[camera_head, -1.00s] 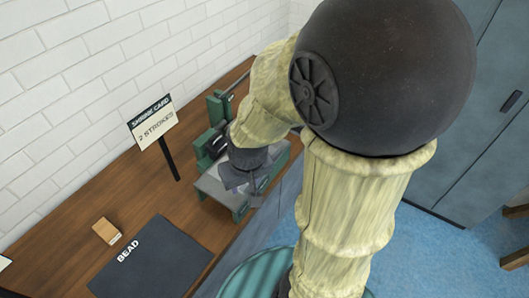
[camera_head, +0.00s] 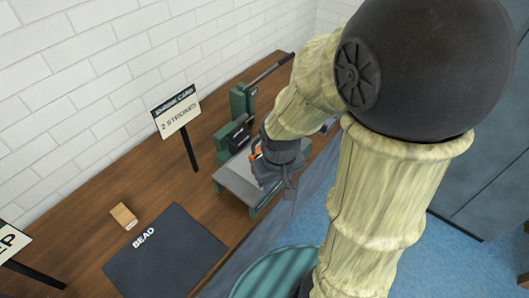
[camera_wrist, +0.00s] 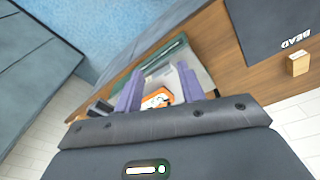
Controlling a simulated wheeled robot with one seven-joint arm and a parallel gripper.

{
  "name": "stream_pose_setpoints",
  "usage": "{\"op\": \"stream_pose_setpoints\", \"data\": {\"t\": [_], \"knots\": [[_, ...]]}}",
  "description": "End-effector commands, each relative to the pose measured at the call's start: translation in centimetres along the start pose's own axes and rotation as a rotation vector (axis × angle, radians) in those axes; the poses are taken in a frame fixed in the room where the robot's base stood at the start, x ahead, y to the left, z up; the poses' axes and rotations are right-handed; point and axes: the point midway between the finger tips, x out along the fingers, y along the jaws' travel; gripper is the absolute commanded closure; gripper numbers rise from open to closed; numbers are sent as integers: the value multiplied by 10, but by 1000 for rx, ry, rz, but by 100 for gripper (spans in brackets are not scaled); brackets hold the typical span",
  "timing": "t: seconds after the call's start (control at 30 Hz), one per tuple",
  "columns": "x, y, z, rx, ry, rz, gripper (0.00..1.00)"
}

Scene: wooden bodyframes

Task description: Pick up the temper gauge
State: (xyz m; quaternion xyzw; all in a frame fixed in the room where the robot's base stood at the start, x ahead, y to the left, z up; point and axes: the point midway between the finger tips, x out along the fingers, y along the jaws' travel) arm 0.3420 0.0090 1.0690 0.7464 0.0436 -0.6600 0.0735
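An orange and white item (camera_wrist: 157,99), which may be the temper gauge, shows between my fingers in the wrist view. A small orange part (camera_head: 256,150) also shows beside my gripper in the head view. The item is at a green and grey bench machine (camera_head: 238,188). My gripper (camera_wrist: 159,72) is open, with its two purple-grey fingers apart on either side of the item in the picture. I cannot tell whether they touch it. In the head view my gripper (camera_head: 278,172) hangs over the machine's front side, and my arm hides part of the machine.
The wooden bench (camera_head: 95,222) runs along a white brick wall. A small wooden block (camera_head: 123,216) and a dark "BEAD" mat (camera_head: 165,255) lie to the left. A teal round thing (camera_head: 270,275) is in front.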

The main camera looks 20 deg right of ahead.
Motion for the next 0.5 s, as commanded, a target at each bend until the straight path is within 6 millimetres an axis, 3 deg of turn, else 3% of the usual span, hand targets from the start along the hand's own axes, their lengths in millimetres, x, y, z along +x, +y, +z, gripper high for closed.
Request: {"op": "stream_pose_setpoints", "data": {"t": [0.27, 0.37, 0.5], "knots": [[59, -15, 8, -661, -419, 187, 61], [74, -14, -1, -909, -575, 310, 61], [88, -19, -28, -1232, -778, 534, 61]]}}
